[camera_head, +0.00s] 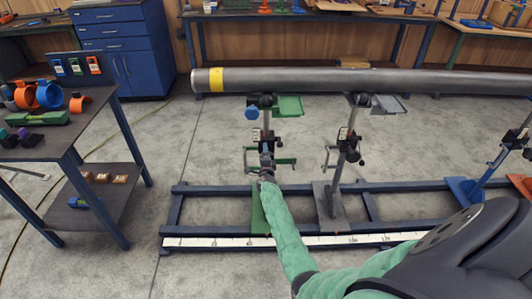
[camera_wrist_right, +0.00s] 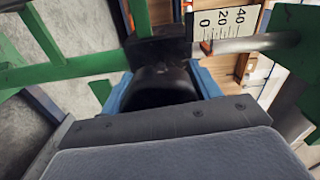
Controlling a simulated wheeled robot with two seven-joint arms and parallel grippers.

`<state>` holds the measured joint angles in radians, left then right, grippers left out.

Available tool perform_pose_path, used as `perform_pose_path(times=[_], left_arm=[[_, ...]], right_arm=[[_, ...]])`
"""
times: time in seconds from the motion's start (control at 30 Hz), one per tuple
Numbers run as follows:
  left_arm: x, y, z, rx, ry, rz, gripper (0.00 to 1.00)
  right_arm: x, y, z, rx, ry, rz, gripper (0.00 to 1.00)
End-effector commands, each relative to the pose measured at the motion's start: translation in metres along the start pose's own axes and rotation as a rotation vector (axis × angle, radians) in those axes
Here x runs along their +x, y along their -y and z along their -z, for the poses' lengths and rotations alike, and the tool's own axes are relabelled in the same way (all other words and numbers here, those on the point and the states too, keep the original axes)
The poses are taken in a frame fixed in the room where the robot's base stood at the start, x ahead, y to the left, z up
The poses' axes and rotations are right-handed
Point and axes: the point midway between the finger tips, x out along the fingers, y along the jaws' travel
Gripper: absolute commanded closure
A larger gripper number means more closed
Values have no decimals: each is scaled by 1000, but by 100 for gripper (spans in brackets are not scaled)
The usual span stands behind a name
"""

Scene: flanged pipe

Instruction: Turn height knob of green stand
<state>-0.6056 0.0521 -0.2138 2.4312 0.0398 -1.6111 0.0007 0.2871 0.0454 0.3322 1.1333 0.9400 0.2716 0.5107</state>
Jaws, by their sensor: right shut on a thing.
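The green stand (camera_head: 258,210) stands on the blue floor frame under the left part of the long pipe (camera_head: 330,82). My right arm, in a green sleeve, reaches up from the lower right to this stand. My right gripper (camera_head: 266,172) is at the middle of its post. In the right wrist view, the blue fingers of my right gripper (camera_wrist_right: 165,92) are shut on a black round knob (camera_wrist_right: 160,84) beside the stand's green bars. A white scale (camera_wrist_right: 225,24) marked 0, 20, 40 shows behind it. My left gripper is out of view.
A grey stand (camera_head: 330,200) is close to the right, and a blue stand (camera_head: 466,190) is further right. A workbench (camera_head: 75,148) with orange clamps is at the left. A white ruler strip (camera_head: 350,239) runs along the front of the frame. The floor at the lower left is clear.

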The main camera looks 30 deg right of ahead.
Motion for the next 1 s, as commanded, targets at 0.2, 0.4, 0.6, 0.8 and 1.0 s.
perform_pose_path(times=[0.2,0.4,0.6,0.8,1.0], left_arm=[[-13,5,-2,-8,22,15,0],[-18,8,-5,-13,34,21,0],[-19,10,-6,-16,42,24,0],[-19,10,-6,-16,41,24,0],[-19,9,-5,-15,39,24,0]], right_arm=[[-1,-1,-1,-109,2,-2,61],[-1,-2,-1,-162,2,-2,61],[-1,-3,-1,-177,2,-2,61],[-1,-3,-1,-177,2,-2,61],[-1,-2,-1,-177,1,-2,20]])
